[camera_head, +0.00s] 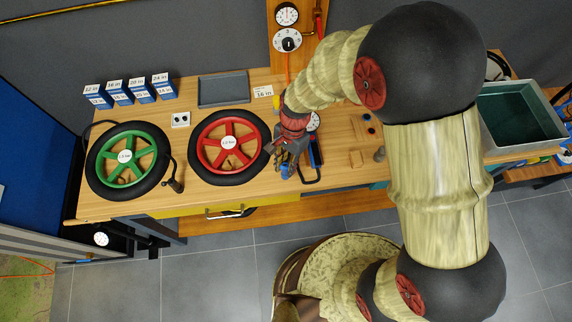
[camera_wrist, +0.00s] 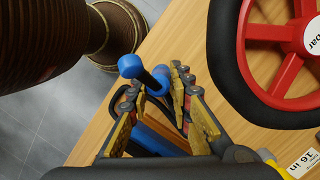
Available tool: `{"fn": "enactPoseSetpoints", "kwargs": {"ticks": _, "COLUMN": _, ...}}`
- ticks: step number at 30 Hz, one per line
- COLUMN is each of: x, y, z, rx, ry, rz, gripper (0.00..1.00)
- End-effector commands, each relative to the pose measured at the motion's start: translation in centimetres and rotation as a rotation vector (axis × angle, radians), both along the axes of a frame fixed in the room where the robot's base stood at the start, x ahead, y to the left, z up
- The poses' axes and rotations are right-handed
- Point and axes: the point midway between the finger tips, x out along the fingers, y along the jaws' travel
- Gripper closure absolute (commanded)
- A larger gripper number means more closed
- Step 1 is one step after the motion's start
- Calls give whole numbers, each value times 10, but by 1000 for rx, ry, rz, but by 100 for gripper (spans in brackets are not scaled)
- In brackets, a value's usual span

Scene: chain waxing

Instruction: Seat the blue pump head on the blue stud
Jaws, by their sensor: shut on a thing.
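My gripper (camera_head: 283,160) is above the front part of the bench, just right of the red wheel. In the wrist view, my gripper (camera_wrist: 157,88) has its fingers closed around a dark piece with blue rounded ends, apparently the blue pump head (camera_wrist: 130,66). One blue end sticks out beyond the fingertips. The fingers hide part of the piece. The stud does not show clearly in the wrist view.
A red wheel (camera_head: 230,143) and a green wheel (camera_head: 125,158) lie on the bench. A blue pump body (camera_head: 316,150) stands close to my gripper's right. Blue boxes (camera_head: 130,92) and a grey tray (camera_head: 223,89) are at the back. A green-lined bin (camera_head: 520,112) is right.

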Motion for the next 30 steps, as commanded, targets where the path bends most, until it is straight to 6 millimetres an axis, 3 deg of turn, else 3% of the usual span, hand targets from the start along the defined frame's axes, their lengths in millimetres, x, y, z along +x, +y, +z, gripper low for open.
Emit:
{"fn": "enactPoseSetpoints", "kwargs": {"ticks": 25, "x": 0, "y": 0, "z": -8, "rx": 1, "ry": -1, "rz": 0, "gripper": 100}}
{"fn": "enactPoseSetpoints", "kwargs": {"ticks": 26, "x": 0, "y": 0, "z": -8, "rx": 1, "ry": -1, "rz": 0, "gripper": 78}}
{"fn": "enactPoseSetpoints", "kwargs": {"ticks": 30, "x": 0, "y": 0, "z": -8, "rx": 1, "ry": -1, "rz": 0, "gripper": 70}}
